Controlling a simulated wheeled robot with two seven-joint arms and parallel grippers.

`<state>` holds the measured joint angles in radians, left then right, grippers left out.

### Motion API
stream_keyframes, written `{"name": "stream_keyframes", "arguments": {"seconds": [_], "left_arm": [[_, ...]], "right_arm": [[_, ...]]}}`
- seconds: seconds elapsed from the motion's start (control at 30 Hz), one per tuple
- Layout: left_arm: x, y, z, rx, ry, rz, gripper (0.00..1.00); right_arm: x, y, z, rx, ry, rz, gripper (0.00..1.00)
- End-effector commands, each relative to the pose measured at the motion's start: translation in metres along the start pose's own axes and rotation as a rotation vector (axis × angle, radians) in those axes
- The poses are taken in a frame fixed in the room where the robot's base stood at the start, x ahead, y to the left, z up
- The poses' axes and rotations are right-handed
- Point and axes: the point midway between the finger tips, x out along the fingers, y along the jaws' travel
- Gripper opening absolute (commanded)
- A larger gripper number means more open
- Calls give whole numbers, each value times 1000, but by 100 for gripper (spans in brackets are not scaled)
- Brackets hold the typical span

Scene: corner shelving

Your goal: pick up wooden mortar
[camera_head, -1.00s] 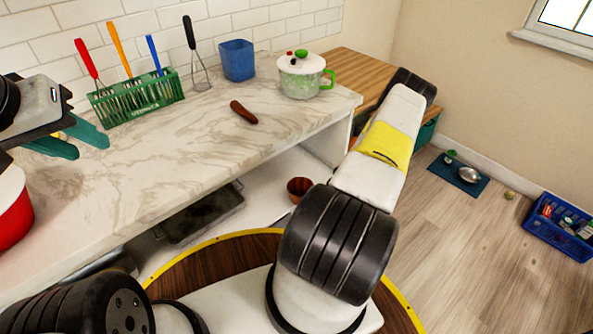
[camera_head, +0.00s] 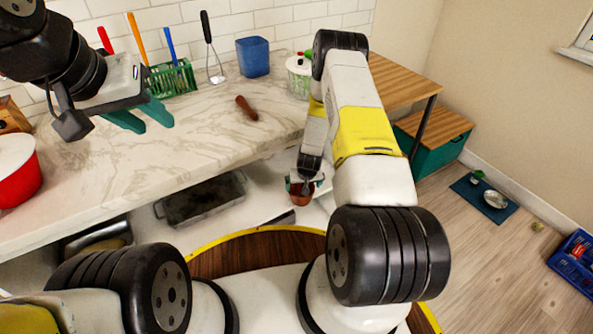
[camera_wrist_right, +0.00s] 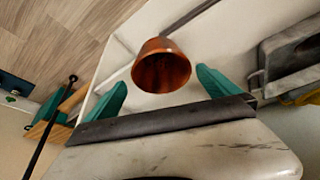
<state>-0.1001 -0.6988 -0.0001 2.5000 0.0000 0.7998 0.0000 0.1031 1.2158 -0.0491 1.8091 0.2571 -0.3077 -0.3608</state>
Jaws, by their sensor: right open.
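The wooden mortar (camera_head: 302,196) is a small reddish-brown cup on the white lower shelf under the marble counter. In the right wrist view the mortar (camera_wrist_right: 161,66) shows its dark hollow between and a little beyond the two teal fingers. My right gripper (camera_wrist_right: 158,92) is open around that spot; I cannot tell whether a finger touches the mortar. In the head view my right arm reaches down over the shelf and partly hides the mortar. My left gripper (camera_head: 142,116) hangs above the counter at the left, its teal fingers apart with nothing between them.
On the counter stand a red pot (camera_head: 22,178), a green utensil rack (camera_head: 172,80), a blue cup (camera_head: 253,57) and a green-white lidded pot (camera_head: 298,80), with a brown pestle-like object (camera_head: 246,108) lying there. A dark tray (camera_head: 203,198) shares the lower shelf. The counter edge overhangs it.

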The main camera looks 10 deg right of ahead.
Motion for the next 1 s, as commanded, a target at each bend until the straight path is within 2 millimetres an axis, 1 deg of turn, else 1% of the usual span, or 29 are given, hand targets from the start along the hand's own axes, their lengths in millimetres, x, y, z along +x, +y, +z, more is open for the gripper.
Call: {"name": "stream_keyframes", "arguments": {"seconds": [0.03, 0.1, 0.2, 0.47, 0.7, 0.83, 1.0], "left_arm": [[0, 0, 0, 0, 1, 0, 36], [0, 0, 0, 0, 1, 0, 36], [0, 0, 0, 0, 1, 0, 36], [0, 0, 0, 0, 1, 0, 36], [0, 0, 0, 0, 1, 0, 36], [0, 0, 0, 0, 1, 0, 36], [0, 0, 0, 0, 1, 0, 36]], "right_arm": [[10, 0, 2, 2, -3, 0, 100], [22, 0, 3, 4, -4, 0, 100], [37, 0, 2, 4, -2, 0, 100], [59, 0, 2, 5, -4, -1, 100], [97, 0, 3, 6, -4, 0, 100], [107, 1, 2, 5, -3, 0, 100], [108, 0, 2, 5, -3, 0, 100]]}}
